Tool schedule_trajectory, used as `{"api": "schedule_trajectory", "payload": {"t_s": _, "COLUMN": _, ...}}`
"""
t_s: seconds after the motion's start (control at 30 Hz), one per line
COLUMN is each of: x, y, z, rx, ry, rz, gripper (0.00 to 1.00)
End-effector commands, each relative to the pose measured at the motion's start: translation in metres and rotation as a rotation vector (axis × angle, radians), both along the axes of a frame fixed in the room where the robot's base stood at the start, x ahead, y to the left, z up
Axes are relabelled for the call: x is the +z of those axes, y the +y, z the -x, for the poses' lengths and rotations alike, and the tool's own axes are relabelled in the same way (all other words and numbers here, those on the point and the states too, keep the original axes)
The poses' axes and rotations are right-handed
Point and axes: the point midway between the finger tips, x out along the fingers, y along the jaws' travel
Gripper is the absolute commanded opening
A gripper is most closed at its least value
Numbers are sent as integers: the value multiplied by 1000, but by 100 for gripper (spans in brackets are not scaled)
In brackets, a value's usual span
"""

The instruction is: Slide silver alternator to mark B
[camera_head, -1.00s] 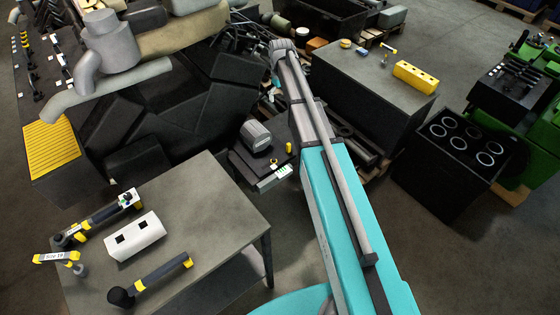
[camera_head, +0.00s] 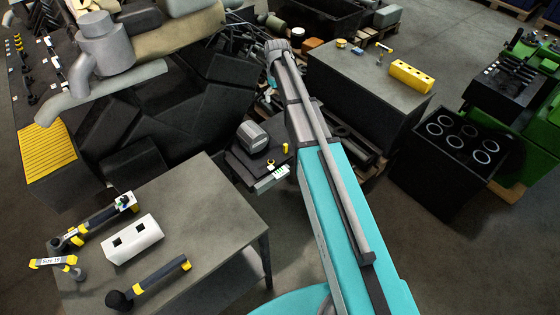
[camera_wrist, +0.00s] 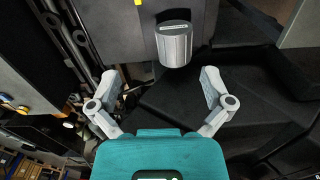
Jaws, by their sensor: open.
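The silver alternator (camera_head: 252,137) is a short grey ribbed cylinder on a small dark stand (camera_head: 242,170) beyond the near grey table. In the wrist view the alternator (camera_wrist: 174,46) is at the upper middle, on a dark surface. My gripper (camera_wrist: 160,82) is open, its two grey fingers spread wide. The alternator is ahead of the fingertips, a little right of the middle between them, and nothing is held. In the head view my arm reaches past the stand's right side, and the fingers cannot be made out. I cannot make out mark B.
A small yellow cylinder (camera_head: 285,148) and a white labelled piece (camera_head: 280,172) are near the alternator. Dark angular blocks (camera_head: 190,100) stand left of the stand. The grey table (camera_head: 215,220) in front holds tools and a white block (camera_head: 133,240). A dark bench (camera_head: 370,85) stands right.

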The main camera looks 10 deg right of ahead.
Motion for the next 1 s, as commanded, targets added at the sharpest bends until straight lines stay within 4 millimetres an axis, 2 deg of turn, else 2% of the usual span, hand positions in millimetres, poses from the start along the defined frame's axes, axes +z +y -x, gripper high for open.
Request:
{"api": "schedule_trajectory", "payload": {"t_s": 0.03, "x": 0, "y": 0, "z": 0, "rx": 0, "ry": 0, "rz": 0, "gripper": 93}}
{"api": "schedule_trajectory", "payload": {"t_s": 0.2, "x": -5, "y": 0, "z": 1, "rx": -14, "ry": -5, "rz": -10, "gripper": 63}}
{"api": "schedule_trajectory", "payload": {"t_s": 0.47, "x": -36, "y": 2, "z": 5, "rx": -125, "ry": -36, "rz": -86, "gripper": 63}}
{"api": "schedule_trajectory", "payload": {"t_s": 1.0, "x": -120, "y": 3, "z": 16, "rx": -568, "ry": -100, "rz": -395, "gripper": 63}}
